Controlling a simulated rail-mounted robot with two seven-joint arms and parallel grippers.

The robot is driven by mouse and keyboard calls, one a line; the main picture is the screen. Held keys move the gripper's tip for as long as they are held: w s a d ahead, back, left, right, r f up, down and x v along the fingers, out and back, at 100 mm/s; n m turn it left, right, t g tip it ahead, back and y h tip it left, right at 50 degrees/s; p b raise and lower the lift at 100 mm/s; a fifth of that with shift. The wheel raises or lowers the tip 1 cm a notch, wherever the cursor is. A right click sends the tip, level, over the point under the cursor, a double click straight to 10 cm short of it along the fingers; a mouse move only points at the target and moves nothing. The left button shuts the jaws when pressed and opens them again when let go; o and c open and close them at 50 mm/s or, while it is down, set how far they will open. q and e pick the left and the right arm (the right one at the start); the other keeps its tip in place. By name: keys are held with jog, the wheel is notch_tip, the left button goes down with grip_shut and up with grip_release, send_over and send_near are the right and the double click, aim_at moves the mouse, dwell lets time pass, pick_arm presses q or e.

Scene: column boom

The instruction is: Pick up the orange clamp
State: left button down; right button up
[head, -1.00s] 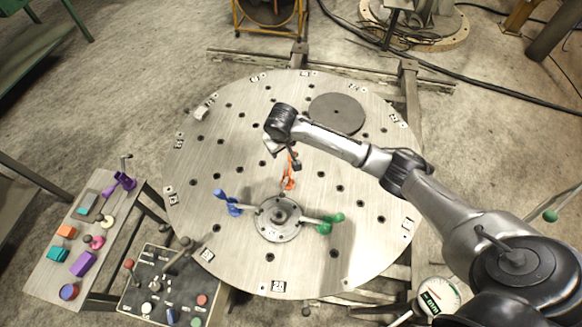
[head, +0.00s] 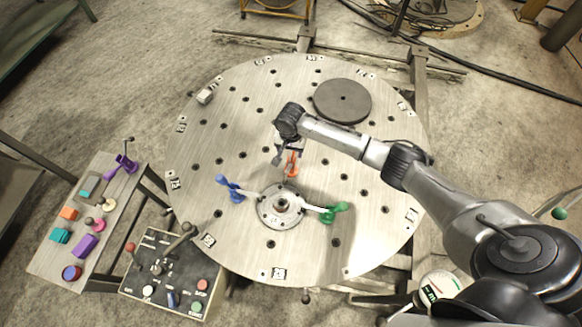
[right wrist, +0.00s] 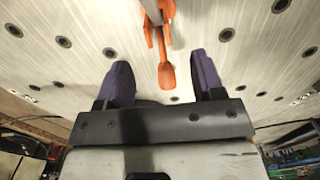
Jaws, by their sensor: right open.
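The orange clamp (head: 292,163) stands on the round metal table, behind the central hub, and is partly hidden by my right arm in the head view. In the right wrist view the orange clamp (right wrist: 164,45) lies ahead of the jaws, its rounded handle end pointing down between them. My right gripper (head: 278,158) is over the table just left of the clamp. In the right wrist view the right gripper (right wrist: 163,80) has its two dark fingers apart, with the handle end near the gap and nothing gripped. My left gripper does not show.
The round table (head: 215,130) has many holes. A hub (head: 281,207) carries a blue clamp (head: 229,187) on the left and a green clamp (head: 333,212) on the right. A dark disc (head: 342,100) lies at the back. A control box (head: 165,270) and a side tray (head: 50,270) stand at lower left.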

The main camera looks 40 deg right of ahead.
aim_at(291, 160)
jog(key=shift+f, duration=1.15)
jog(key=f+b, duration=0.1)
jog(key=f, duration=0.2)
jog(key=shift+s+f, duration=0.15)
jog(key=shift+s, duration=0.05)
jog(key=shift+a+f, duration=0.1)
jog(key=shift+f, duration=0.65)
jog(key=shift+c, duration=0.3)
jog(key=c, duration=0.9)
jog(key=shift+r, duration=0.1)
jog(key=shift+c, duration=0.3)
